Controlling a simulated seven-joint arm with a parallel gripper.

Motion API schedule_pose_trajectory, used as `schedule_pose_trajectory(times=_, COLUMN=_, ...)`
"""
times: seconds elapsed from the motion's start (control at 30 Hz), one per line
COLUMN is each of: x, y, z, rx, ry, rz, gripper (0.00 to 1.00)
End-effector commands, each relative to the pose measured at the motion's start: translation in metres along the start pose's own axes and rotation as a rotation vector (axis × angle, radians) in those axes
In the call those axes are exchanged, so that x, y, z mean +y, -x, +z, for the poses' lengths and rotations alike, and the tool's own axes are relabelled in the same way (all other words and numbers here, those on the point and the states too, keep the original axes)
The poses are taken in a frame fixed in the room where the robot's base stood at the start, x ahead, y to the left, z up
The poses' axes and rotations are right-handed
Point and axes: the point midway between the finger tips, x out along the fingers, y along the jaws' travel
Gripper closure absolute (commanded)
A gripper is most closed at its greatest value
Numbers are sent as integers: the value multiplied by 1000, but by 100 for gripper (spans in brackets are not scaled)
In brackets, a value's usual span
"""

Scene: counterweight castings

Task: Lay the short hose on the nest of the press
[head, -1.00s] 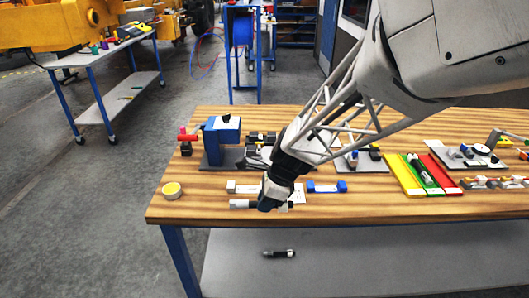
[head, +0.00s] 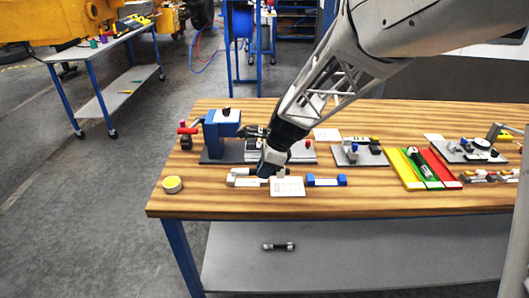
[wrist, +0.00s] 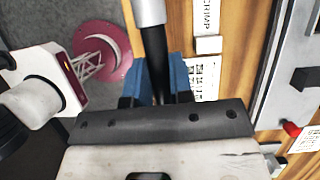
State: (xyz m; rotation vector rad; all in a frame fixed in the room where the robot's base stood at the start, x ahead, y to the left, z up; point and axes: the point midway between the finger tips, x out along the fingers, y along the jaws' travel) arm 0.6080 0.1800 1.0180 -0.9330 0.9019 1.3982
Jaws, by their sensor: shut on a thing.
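My gripper (head: 265,170) is shut on the short hose, and its blue fingertips (wrist: 161,84) grip the hose's dark middle in the wrist view. The hose (wrist: 155,45) is black with a pale metal end; that end (head: 238,172) also shows left of my gripper in the head view. The rest of the hose is hidden by the gripper. The blue press (head: 221,128) stands on a grey plate behind and left of my gripper, with a red handle at its left. My gripper is in front of the press plate; its nest is not clearly visible.
A white card (head: 288,187) and a blue-ended block (head: 327,181) lie at the front. Fixtures and yellow, green and red strips (head: 405,170) are to the right. Another hose-like piece (head: 278,246) lies on the lower shelf.

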Motion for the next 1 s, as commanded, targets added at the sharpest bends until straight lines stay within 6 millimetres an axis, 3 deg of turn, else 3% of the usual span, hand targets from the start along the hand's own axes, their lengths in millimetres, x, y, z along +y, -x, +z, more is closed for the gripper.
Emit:
schedule_pose_trajectory(times=0.5, x=-128, y=19, z=-4, rx=3, ry=45, rz=18, gripper=100)
schedule_pose_trajectory(times=1.0, x=-208, y=26, z=-11, rx=4, ry=12, rz=4, gripper=100)
